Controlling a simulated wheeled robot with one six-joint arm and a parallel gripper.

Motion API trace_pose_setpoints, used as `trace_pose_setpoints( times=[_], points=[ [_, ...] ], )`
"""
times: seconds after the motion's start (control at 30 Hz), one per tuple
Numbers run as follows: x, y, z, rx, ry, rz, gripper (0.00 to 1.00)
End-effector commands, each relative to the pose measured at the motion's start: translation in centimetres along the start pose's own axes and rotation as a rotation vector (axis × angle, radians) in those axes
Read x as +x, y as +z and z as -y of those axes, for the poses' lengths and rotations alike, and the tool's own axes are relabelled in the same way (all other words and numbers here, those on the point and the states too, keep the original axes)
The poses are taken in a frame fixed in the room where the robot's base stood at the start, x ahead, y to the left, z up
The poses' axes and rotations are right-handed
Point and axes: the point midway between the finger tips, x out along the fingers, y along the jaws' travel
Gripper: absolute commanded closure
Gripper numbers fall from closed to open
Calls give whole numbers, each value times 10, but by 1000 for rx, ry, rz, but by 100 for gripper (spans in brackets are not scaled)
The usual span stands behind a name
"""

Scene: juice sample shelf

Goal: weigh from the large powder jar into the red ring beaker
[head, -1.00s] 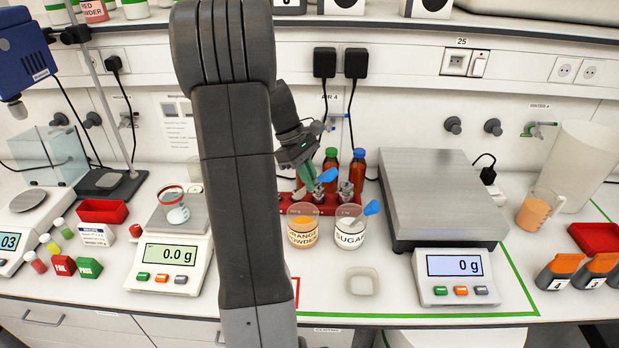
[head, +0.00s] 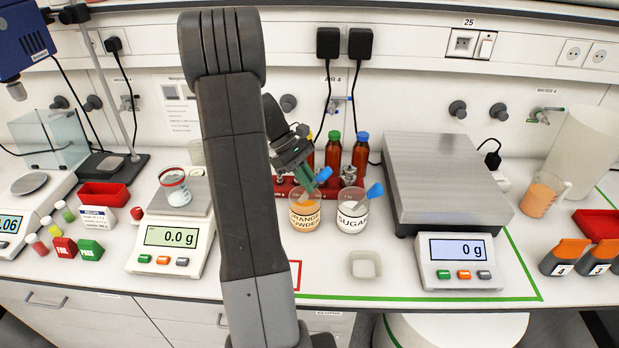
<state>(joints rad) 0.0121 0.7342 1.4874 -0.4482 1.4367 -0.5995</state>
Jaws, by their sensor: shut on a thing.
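The large powder jar (head: 305,222) is a clear beaker of orange powder labelled as orange powder, standing near the middle of the bench. My gripper (head: 306,181) is just above its rim, shut on a scoop whose blue end (head: 324,174) shows to the right of the fingers. The scoop's lower end is too small to make out at the jar's mouth. The red ring beaker (head: 175,187), clear with a red band at its rim, stands on the pan of the small balance (head: 168,246) at the left, which reads 0.0 g.
The sugar beaker (head: 352,217) with its own blue scoop stands close right of the jar. A red rack (head: 286,187) and brown bottles (head: 333,152) are right behind. A large scale (head: 445,180) stands further right. A small square dish (head: 365,265) lies in front.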

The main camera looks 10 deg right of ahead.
Motion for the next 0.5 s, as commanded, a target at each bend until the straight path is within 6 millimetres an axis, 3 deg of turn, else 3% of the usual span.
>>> trace_pose_setpoints(
  times=[0.5],
  points=[
    [34,-30,0,0,-1,0,100]
  ],
)
